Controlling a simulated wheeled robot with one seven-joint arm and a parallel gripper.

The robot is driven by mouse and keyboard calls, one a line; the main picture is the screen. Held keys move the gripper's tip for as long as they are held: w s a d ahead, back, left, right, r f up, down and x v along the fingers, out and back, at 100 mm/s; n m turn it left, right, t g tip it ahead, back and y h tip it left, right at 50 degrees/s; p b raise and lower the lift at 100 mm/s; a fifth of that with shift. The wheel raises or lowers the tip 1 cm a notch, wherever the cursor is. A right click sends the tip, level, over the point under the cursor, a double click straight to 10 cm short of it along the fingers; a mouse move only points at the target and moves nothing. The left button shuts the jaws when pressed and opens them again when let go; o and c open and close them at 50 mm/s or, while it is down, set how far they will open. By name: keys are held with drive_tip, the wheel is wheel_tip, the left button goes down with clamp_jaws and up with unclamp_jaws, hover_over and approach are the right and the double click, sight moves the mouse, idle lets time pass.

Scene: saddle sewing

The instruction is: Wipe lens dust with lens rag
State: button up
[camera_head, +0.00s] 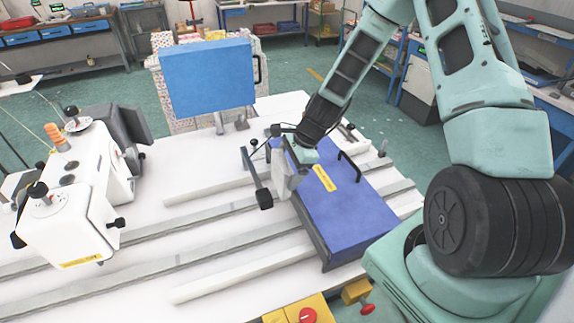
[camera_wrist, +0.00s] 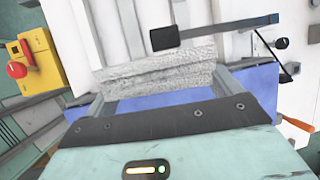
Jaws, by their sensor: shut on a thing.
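My gripper (camera_head: 291,172) is in the middle of the head view, above the left edge of a blue-purple panel. In the wrist view its two fingers (camera_wrist: 160,88) hold a folded, grey-white, rough-textured rag (camera_wrist: 155,72) between them. The rag also shows as a pale grey patch below the gripper in the head view (camera_head: 283,184). A small dark block (camera_head: 264,199) on a thin bar sits just left of the rag. It also shows just beyond the rag in the wrist view (camera_wrist: 165,38), with a small gap in that picture. It may carry the lens; no lens face or dust is distinguishable.
The blue-purple panel (camera_head: 345,215) with a black handle lies under my gripper. A white sewing machine head (camera_head: 70,205) stands at left, and a blue screen (camera_head: 205,77) behind. A yellow box with a red knob (camera_head: 300,312) is at the front edge. White table between is mostly clear.

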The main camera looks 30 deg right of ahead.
wheel_tip(320, 180, down, 10)
drive_tip(key=b, duration=0.7)
drive_tip(key=shift+w+a, duration=0.1)
drive_tip(key=shift+a, duration=0.5)
idle(0.5)
drive_tip(key=shift+w, duration=0.1)
drive_tip(key=w+d+p, duration=0.1)
drive_tip(key=w, duration=0.5)
idle(0.5)
drive_tip(key=shift+s+d, duration=0.1)
drive_tip(key=shift+s+a+b, duration=0.15)
drive_tip(key=shift+s+b, duration=0.2)
drive_tip(key=shift+s, duration=0.6)
drive_tip(key=shift+s+a+b, duration=0.1)
drive_tip(key=shift+s+b, duration=0.2)
drive_tip(key=shift+s, duration=0.65)
drive_tip(key=shift+s+a+b, duration=0.2)
drive_tip(key=shift+s, duration=0.35)
drive_tip(key=shift+s+a+b, duration=0.15)
drive_tip(key=shift+s+b, duration=0.05)
drive_tip(key=shift+s, duration=0.35)
